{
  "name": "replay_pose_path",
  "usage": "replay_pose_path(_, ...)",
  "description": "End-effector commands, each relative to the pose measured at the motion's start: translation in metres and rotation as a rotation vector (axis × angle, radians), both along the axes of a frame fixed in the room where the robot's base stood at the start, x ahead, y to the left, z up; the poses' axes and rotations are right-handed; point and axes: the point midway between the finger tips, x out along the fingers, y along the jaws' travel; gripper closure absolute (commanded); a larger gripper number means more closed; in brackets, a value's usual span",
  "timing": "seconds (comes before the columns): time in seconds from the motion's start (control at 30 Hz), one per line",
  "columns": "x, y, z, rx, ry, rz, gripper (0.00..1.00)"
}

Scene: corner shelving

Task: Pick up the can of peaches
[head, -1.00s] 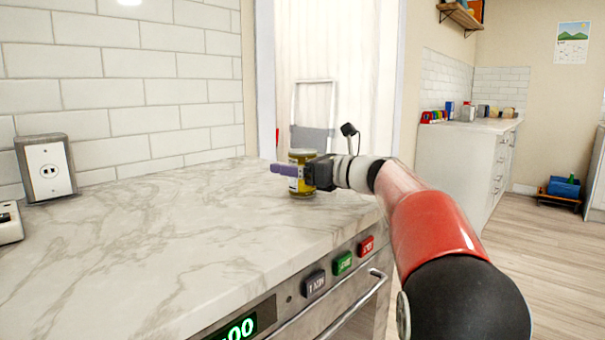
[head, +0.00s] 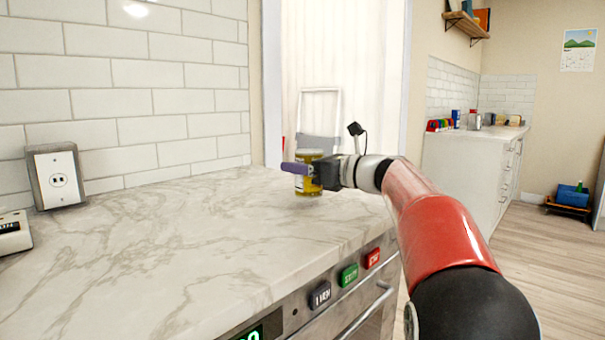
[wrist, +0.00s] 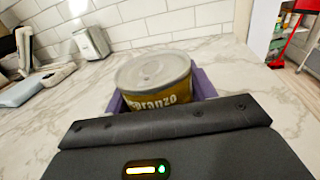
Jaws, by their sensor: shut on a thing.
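A yellow-gold can (head: 308,188) is near the right end of the marble counter, with my gripper (head: 303,171) shut on it. In the wrist view the can (wrist: 155,72) has a silver lid and a label reading about "oranzo"; the word peaches cannot be read. The purple fingers sit on both sides of it, and the dark gripper body hides its lower part. The can is upright in the head view. It seems slightly above the counter, but the gap is hard to see.
The marble counter (head: 170,240) is clear around the can. A wall outlet box (head: 57,178) and a pale device (head: 14,232) stand at the left. Buttons and a handle line the front below the counter edge. A tiled wall runs behind.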

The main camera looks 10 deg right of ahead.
Motion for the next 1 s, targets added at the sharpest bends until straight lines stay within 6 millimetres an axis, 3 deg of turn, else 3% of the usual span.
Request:
replay_pose_path(0.3,0.0,0.0,0.104,-0.003,-0.009,0.0,0.77)
replay_pose_path(0.5,0.001,-0.001,0.141,-0.001,-0.006,-0.001,0.77)
replay_pose_path(0.7,0.003,-0.001,0.162,0.0,-0.004,0.002,0.77)
replay_pose_path(1.0,0.001,0.0,0.175,0.001,-0.004,0.0,0.77)
